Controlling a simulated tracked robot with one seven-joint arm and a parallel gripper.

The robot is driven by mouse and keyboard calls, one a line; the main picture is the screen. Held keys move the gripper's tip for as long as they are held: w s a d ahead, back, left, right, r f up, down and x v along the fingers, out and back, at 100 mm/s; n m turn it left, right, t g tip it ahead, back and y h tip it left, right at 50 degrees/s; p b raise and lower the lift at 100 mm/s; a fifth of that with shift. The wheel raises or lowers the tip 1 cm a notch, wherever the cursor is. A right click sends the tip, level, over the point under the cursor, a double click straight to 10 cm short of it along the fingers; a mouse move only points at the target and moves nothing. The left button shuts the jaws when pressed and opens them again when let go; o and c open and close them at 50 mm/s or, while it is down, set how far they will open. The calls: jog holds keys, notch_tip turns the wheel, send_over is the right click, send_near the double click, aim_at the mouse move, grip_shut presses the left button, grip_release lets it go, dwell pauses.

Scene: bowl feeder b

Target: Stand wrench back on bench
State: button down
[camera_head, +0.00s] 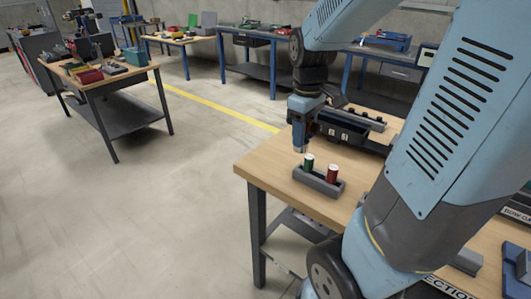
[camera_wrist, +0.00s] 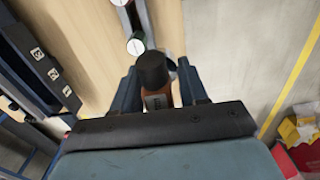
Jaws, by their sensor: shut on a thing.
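My gripper (camera_head: 300,148) is over the left edge of the near wooden bench (camera_head: 262,172), behind the grey holder. In the wrist view my gripper (camera_wrist: 158,75) is shut on a brown bottle-like thing (camera_wrist: 158,101) with a black cap and a pale label. Its lower end is hidden, and I cannot tell whether it touches the bench. I can make out no wrench shape in either view. The grey holder (camera_head: 318,184) carries a green cylinder (camera_head: 309,162) and a dark red cylinder (camera_head: 332,174). The green one's pale top also shows in the wrist view (camera_wrist: 136,47).
A black bin rack (camera_head: 342,130) with numbered labels stands behind the holder, to the right of my gripper. A second bench (camera_head: 122,79) with coloured bins stands at the left, across open floor.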

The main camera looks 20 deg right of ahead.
jog(key=shift+w+a+f, duration=0.65)
jog(key=shift+w+f, duration=0.95)
jog(key=shift+w, duration=0.55)
jog(key=shift+w+a+f, duration=0.6)
jog(key=shift+w+f, duration=1.05)
jog(key=shift+w, duration=0.55)
jog(key=shift+w+a+f, duration=0.65)
jog(key=shift+w+f, duration=0.95)
jog(key=shift+w, duration=0.55)
jog(key=shift+w+f, duration=0.1)
jog(key=shift+f, duration=1.5)
jog(key=c, duration=0.6)
grip_release()
jog(key=shift+f, duration=0.1)
